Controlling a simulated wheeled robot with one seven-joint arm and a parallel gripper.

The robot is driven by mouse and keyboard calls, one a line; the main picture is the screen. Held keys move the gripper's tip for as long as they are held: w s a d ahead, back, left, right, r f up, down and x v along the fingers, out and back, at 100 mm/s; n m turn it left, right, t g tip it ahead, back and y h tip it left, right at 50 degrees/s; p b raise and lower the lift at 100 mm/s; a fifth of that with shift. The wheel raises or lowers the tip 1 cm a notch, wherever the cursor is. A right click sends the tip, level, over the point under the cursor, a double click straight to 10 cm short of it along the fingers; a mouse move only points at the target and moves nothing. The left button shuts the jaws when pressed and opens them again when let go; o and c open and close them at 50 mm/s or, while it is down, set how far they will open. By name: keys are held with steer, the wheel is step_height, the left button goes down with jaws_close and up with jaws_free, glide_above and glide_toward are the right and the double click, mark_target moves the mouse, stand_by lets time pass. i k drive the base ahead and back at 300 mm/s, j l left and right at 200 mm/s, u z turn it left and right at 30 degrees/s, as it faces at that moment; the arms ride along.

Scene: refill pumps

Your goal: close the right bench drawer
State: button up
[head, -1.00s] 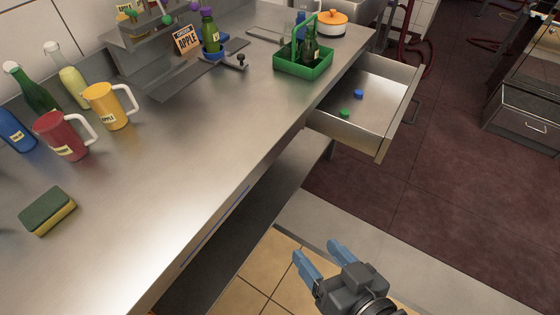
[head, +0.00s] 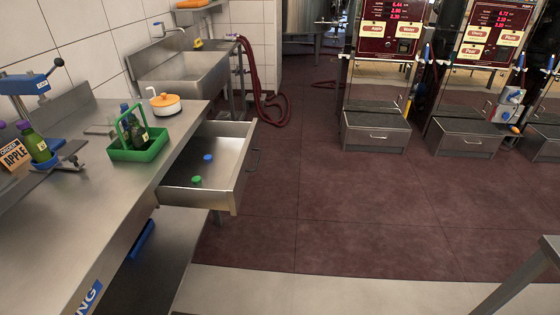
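The right bench drawer (head: 238,182) is pulled well out from the right side of the steel bench (head: 88,220) in the head view. Its front panel with a bar handle (head: 255,148) faces right. A blue cap (head: 208,157) and a green cap (head: 197,180) lie on the drawer's floor. My gripper is outside the view now.
A green bottle carrier (head: 138,148) and an orange-lidded pot (head: 165,102) stand on the bench near the drawer. A sink (head: 183,75) and red hose (head: 268,95) are beyond. Pump cabinets (head: 375,130) stand at the back right. The dark red floor (head: 340,210) right of the drawer is clear.

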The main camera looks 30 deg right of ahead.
mark_target(232, 146)
steer(key=k+z, duration=0.1)
steer(key=i+j+z, duration=0.4)
steer(key=i+j, duration=0.45)
steer(key=j, duration=0.1)
